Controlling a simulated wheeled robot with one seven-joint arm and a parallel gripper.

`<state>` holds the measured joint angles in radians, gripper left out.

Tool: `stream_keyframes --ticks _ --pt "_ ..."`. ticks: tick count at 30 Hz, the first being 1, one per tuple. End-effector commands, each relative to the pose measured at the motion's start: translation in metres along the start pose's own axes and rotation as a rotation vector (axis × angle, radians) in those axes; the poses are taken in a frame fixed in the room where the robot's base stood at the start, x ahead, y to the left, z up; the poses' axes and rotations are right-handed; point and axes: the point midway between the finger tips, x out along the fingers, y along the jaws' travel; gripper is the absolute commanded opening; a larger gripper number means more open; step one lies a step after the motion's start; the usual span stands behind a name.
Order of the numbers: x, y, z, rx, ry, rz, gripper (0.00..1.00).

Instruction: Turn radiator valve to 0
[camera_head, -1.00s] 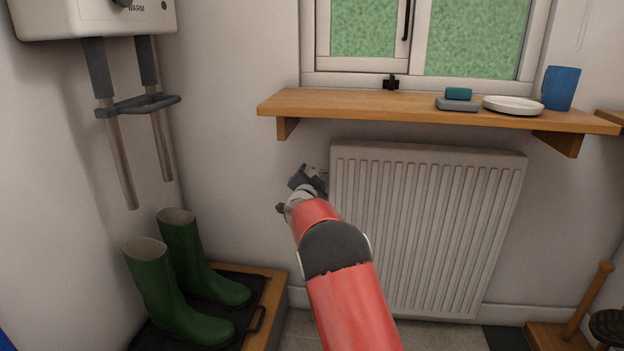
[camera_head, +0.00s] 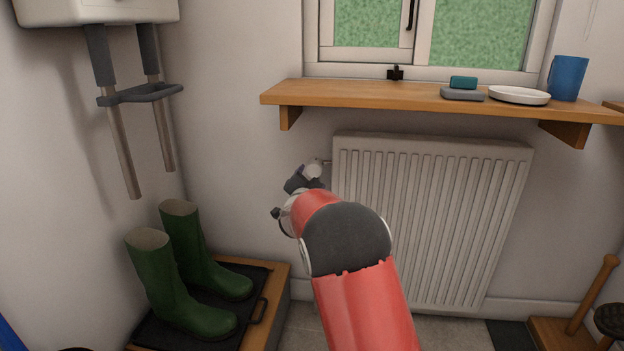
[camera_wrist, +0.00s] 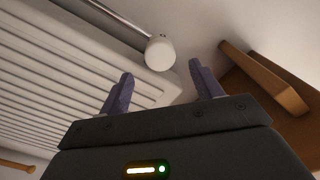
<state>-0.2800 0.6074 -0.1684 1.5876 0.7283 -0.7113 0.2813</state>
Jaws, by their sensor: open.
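The radiator valve is a white round knob (camera_head: 313,171) at the upper left corner of the radiator (camera_head: 430,215). In the wrist view the knob (camera_wrist: 160,52) sits at the end of a metal pipe, beyond the fingertips and roughly between them. Its markings cannot be read. My gripper (camera_wrist: 164,78) is open and empty, its two dark fingers apart. In the head view my gripper (camera_head: 303,181) is just below and left of the knob, partly hidden by my red arm. The fingers look close to the knob but not around it.
A wooden shelf (camera_head: 360,95) runs above the radiator, with a blue cup (camera_head: 568,78), a white dish (camera_head: 518,96) and a soap block on it. Green boots (camera_head: 180,285) stand on a black tray at lower left. Wall left of the radiator is clear.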

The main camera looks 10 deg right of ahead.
Motion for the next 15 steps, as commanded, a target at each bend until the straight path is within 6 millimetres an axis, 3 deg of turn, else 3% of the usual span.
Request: stream_keyframes --ticks 10,15 --pt "-0.005 -0.004 -0.007 -0.006 -0.023 -0.002 0.65" --pt "-0.04 -0.017 -0.038 -0.058 -0.173 -0.01 0.65"
